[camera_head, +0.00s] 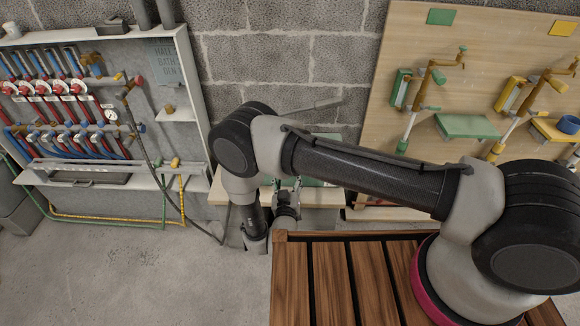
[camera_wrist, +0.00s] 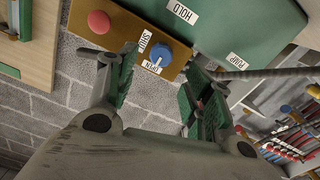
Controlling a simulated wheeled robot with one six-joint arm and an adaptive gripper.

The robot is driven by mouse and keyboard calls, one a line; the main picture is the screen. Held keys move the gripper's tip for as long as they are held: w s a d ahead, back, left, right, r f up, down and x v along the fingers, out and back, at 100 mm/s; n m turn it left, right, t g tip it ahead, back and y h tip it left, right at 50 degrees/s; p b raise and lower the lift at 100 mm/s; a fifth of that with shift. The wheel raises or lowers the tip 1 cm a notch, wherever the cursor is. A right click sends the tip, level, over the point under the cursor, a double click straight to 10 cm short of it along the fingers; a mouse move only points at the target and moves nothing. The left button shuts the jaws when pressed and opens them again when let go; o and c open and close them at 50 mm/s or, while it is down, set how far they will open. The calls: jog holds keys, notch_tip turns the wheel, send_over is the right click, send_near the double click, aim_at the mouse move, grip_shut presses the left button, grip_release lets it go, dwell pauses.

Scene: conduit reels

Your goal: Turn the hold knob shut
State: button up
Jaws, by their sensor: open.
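The blue hold knob (camera_wrist: 161,53) sits on an ochre panel (camera_wrist: 125,28) in the wrist view, below a HOLD label (camera_wrist: 181,12). A SHUT label (camera_wrist: 144,41) is to its left, and another label (camera_wrist: 152,68), which seems to read OPEN, is below it. A small white mark on the knob appears to point toward that lower label. My gripper (camera_wrist: 161,62) is open, with its green-padded fingers apart on either side of the knob. I cannot tell whether they touch it. The head view shows my gripper (camera_head: 288,192) low by the bench, with the knob hidden there.
A red button (camera_wrist: 99,22) is left of the knob. A green plate (camera_wrist: 235,30) bears a PUMP label (camera_wrist: 236,61), with a grey bar (camera_wrist: 270,73) nearby. A pipe manifold rack (camera_head: 190,100) stands at left, a wooden board (camera_head: 385,60) at right. The left floor (camera_head: 120,280) is clear.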

jog(key=w, duration=0.6)
jog(key=shift+w, duration=0.35)
jog(key=shift+d, duration=0.1)
jog(key=shift+c, duration=0.2)
jog(key=c, duration=1)
